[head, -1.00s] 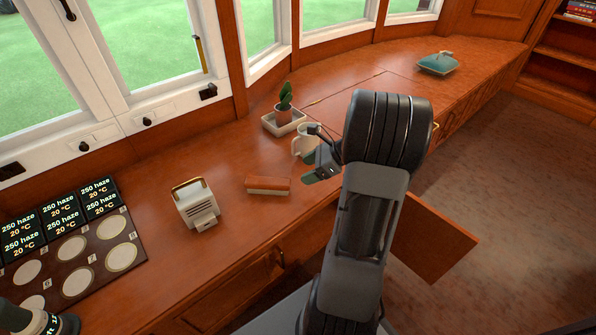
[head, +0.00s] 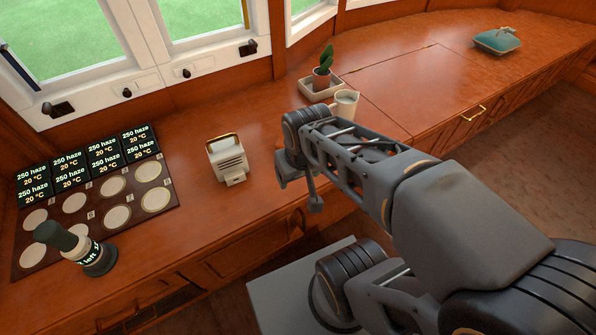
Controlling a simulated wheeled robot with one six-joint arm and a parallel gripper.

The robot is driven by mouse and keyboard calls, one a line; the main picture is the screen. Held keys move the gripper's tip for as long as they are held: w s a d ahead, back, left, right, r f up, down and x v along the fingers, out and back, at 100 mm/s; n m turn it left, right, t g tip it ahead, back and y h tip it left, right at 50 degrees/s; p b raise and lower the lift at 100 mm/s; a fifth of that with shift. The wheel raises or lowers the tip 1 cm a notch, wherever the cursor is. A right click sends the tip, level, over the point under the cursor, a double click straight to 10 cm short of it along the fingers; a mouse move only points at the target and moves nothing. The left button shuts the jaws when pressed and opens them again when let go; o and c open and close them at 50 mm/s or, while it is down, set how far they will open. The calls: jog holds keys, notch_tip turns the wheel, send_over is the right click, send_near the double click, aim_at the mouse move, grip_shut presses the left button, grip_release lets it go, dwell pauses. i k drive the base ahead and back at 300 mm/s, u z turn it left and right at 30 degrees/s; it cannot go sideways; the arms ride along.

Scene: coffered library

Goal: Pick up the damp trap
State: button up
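A small pale box with slotted vents and a gold-brown handle (head: 228,158), which seems to be the damp trap, stands upright on the wooden counter (head: 205,205), left of my arm. My gripper (head: 315,203) hangs at the arm's end, over the counter's front edge, to the right of the box and apart from it. The gripper's fingers are small and partly hidden by the arm, so its opening is unclear. Nothing is seen held in it.
A mug (head: 345,103) and potted plant (head: 322,78) stand behind my arm. A teal object (head: 497,41) sits far right.

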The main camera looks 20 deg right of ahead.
aim_at(226, 155)
jog(key=u, duration=0.5)
jog(key=k, duration=1.2)
jog(key=u, duration=1.25)
jog(key=i, duration=1.1)
jog(key=z, duration=0.8)
jog(key=i, duration=0.5)
